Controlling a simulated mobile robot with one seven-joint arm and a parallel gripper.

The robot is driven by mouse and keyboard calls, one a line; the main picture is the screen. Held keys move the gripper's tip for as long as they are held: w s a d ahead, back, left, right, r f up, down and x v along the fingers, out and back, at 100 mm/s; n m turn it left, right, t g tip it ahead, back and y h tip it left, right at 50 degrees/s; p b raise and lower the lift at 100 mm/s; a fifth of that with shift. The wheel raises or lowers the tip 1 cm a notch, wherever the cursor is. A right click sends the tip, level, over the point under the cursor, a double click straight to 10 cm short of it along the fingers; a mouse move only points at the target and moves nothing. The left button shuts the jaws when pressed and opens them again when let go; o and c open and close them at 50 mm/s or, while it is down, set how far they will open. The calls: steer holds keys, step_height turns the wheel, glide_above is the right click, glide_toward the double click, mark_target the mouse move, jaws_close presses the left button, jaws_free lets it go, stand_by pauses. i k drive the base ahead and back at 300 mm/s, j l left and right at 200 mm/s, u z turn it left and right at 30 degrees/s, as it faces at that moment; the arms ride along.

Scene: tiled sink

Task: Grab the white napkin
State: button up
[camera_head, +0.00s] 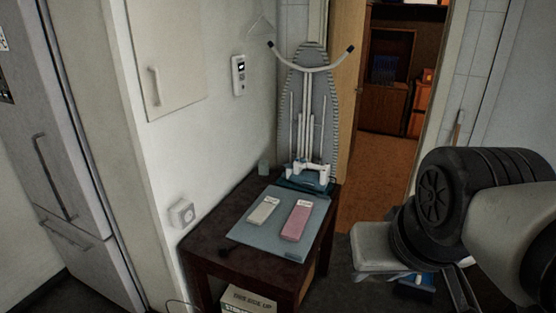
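A pale, off-white flat rectangular packet (263,212) lies on a grey-blue mat (262,246) on the dark table. It looks like the white napkin, but I cannot tell its material. A similar pink packet (296,222) lies just to its right, apart from it. My arm comes in from the right edge. Dark finger-like parts of my gripper (458,292) show low in the picture, to the right of the table and well away from the packets. They are partly cut off by the bottom edge, so their opening is unclear.
The dark table (211,246) stands against the white wall. An ironing board (308,105) leans upright behind it, with a white object (310,170) at its foot. A cardboard box (247,300) sits below the table's front. A doorway opens behind, to the right.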

mark_target(259, 214)
steer(key=l+u, duration=0.3)
steer(key=l, duration=0.85)
steer(key=i+l+u, duration=0.1)
steer(key=i+l, duration=0.15)
steer(key=i+l+u, duration=0.15)
steer(key=l, duration=0.3)
steer(key=i+l+u, duration=0.1)
steer(key=i+l, duration=0.15)
steer(key=i+l+u, duration=0.1)
steer(key=i+l, duration=0.25)
steer(key=i, duration=0.2)
steer(key=i+l, duration=0.35)
steer(key=i, duration=0.2)
steer(key=i+l+u, duration=0.15)
steer(key=i+l, duration=0.2)
steer(key=i, duration=0.15)
